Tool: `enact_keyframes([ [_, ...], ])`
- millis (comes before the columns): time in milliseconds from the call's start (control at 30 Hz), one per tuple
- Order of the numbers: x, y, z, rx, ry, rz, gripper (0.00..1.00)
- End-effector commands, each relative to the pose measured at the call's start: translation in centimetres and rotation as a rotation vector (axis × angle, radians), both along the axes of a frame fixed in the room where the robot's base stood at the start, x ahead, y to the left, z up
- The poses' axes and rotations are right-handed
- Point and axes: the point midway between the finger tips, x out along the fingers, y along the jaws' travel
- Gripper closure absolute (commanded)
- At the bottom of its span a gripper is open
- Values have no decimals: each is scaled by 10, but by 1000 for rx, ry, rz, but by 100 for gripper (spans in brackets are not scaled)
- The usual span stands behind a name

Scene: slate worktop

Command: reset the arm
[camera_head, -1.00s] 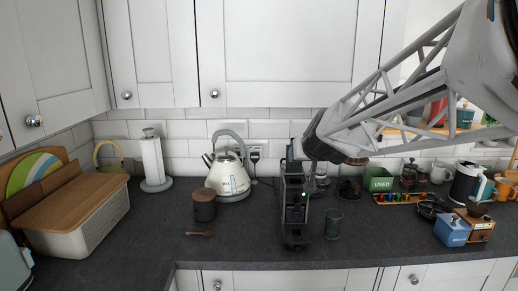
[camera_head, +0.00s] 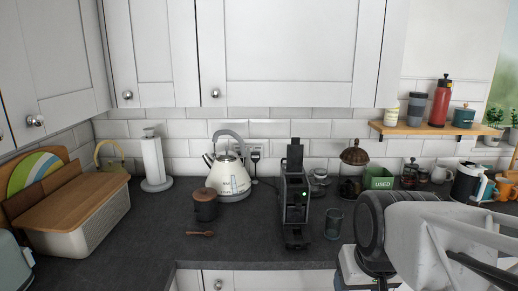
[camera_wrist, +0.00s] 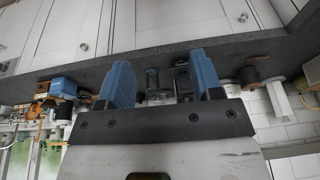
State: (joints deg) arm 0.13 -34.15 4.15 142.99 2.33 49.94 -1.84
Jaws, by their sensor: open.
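My gripper (camera_wrist: 160,62) shows in the wrist view as two blue fingers spread wide apart, with nothing between them. They point toward the counter and the white cabinets, and the view is upside down. The coffee machine and glass appear beyond the gap, apart from the fingers. In the head view my arm fills the lower right, low over the front edge of the worktop, and the fingers cannot be made out there.
The black coffee machine (camera_head: 295,205) stands mid-counter with its lid raised. A glass (camera_head: 333,223) is right of it; a kettle (camera_head: 231,181), dark canister (camera_head: 205,206) and wooden spoon (camera_head: 199,233) are left. A shelf (camera_head: 440,130) holds bottles. The front-left worktop (camera_head: 120,255) is clear.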

Motion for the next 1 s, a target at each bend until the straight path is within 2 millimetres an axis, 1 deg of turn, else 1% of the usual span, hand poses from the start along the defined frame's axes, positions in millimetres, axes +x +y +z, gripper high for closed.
enact_keyframes([
  [33, -11, -3, -4, -10, 18, -9, 40],
  [100, -22, -5, -8, -20, 39, -20, 40],
  [233, -32, -8, -13, -33, 63, -31, 40],
  [1000, -34, -9, -13, -33, 67, -32, 40],
])
